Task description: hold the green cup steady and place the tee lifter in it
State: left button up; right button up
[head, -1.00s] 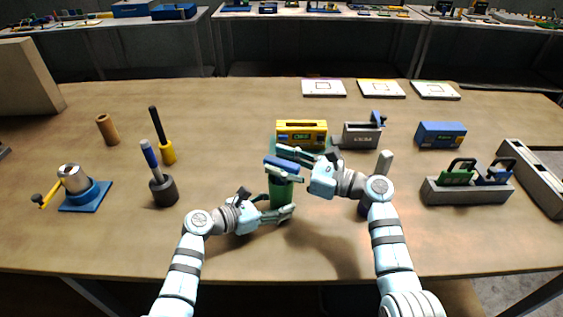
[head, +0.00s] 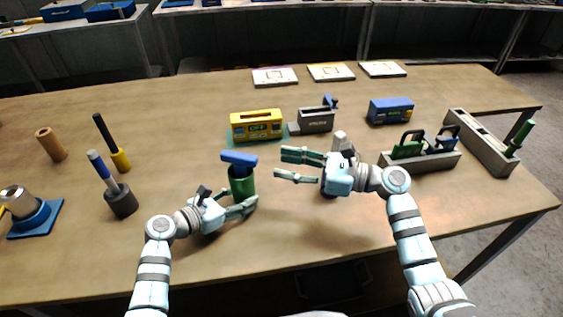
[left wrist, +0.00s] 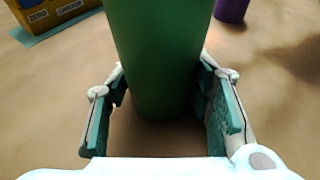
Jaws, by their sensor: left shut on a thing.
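The green cup (head: 242,184) stands upright on the table, left of centre. The blue tee lifter (head: 239,158) sits in the cup, its crossbar above the rim; its lower part is hidden inside. My left gripper (head: 246,207) is shut on the cup low on its side. In the left wrist view the cup (left wrist: 155,60) stands between both fingers (left wrist: 168,105). My right gripper (head: 282,166) is open and empty, to the right of the cup and apart from the lifter.
A yellow box (head: 257,127) stands behind the cup, with a grey device (head: 316,121) and a blue box (head: 391,111) further right. A grey rack (head: 425,160) with green and blue handled tools is at right. Left of the cup stands a dark mallet-like tool (head: 121,203).

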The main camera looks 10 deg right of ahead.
pick_arm(q)
jog(key=o, duration=0.9)
jog(key=shift+o, duration=0.2)
jog(key=shift+a, duration=0.1)
